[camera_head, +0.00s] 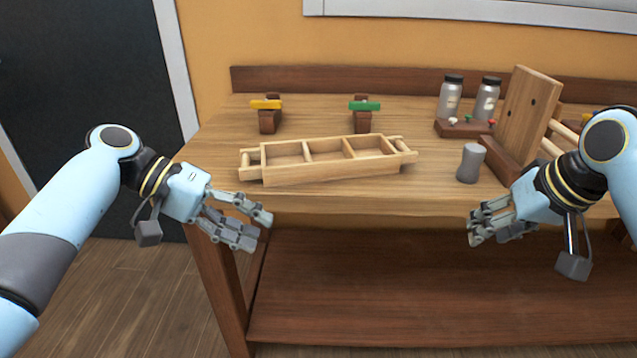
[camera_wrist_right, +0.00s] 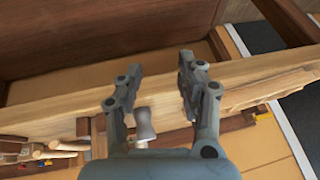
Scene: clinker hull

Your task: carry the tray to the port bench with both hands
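The light wooden tray (camera_head: 334,171) lies on the bench top in the head view. It has several open compartments and a bar handle at each end. It looks empty. My left gripper (camera_head: 256,229) is open, in front of the bench edge, below and apart from the tray's left end. My right gripper (camera_head: 474,225) is open and empty, in front of the bench edge, well right of the tray. In the right wrist view its two fingers (camera_wrist_right: 158,85) stand apart. The tray also shows there at the right (camera_wrist_right: 268,90).
A grey waisted cylinder (camera_head: 470,163) stands right of the tray. Behind are a yellow-topped clamp (camera_head: 268,115), a green-topped clamp (camera_head: 362,115) and two jars (camera_head: 450,97). An upright wooden board (camera_head: 530,115) stands at the right. A lower shelf (camera_head: 430,290) runs under the bench top (camera_head: 330,204).

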